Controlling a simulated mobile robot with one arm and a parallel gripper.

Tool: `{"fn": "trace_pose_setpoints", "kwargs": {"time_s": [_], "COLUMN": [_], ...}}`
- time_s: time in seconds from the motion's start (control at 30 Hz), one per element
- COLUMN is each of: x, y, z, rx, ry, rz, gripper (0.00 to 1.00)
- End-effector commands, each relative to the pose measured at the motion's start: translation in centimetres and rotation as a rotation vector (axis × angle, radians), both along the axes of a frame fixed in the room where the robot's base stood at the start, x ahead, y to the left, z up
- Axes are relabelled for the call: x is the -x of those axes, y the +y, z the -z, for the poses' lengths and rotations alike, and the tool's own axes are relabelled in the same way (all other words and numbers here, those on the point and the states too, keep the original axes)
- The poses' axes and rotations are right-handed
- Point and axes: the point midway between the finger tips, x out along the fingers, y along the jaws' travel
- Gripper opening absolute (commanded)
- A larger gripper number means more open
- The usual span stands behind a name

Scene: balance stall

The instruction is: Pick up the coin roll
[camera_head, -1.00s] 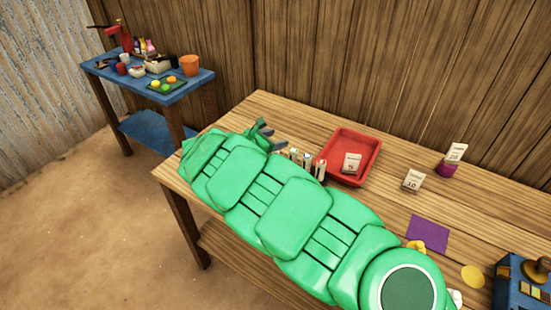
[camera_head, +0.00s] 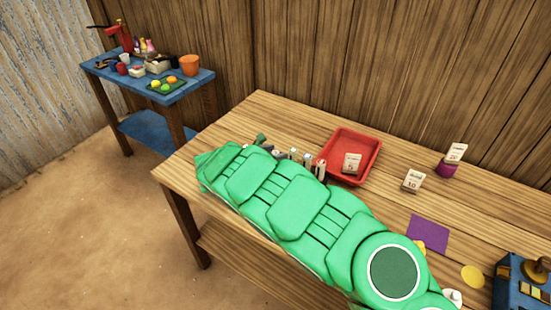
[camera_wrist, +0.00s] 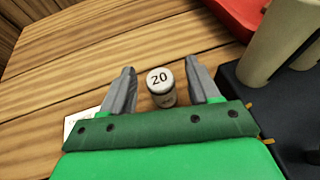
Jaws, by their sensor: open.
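A pale, upright coin roll (camera_wrist: 161,88) marked "20" on its top shows in the wrist view, on the wooden table. My gripper (camera_wrist: 160,68) is open, with one grey finger on each side of the roll. Small gaps show between the roll and both fingers. In the wrist view, large pale cylinders stand in a dark holder (camera_wrist: 235,88) on the right.
A red tray (camera_head: 371,160) behind the row holds a white card marked "5". A blue side table (camera_head: 198,82) stands at back left.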

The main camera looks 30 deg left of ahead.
Motion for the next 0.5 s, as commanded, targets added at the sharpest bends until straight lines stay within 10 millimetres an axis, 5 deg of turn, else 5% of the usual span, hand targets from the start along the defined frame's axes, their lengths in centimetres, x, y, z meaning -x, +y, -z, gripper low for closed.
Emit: {"fn": "trace_pose_setpoints", "kwargs": {"time_s": [0.5], "x": [-2.4], "y": [-0.4], "z": [1.2], "rx": [-0.001], "ry": [0.001], "rz": [0.000], "gripper": [0.61]}}
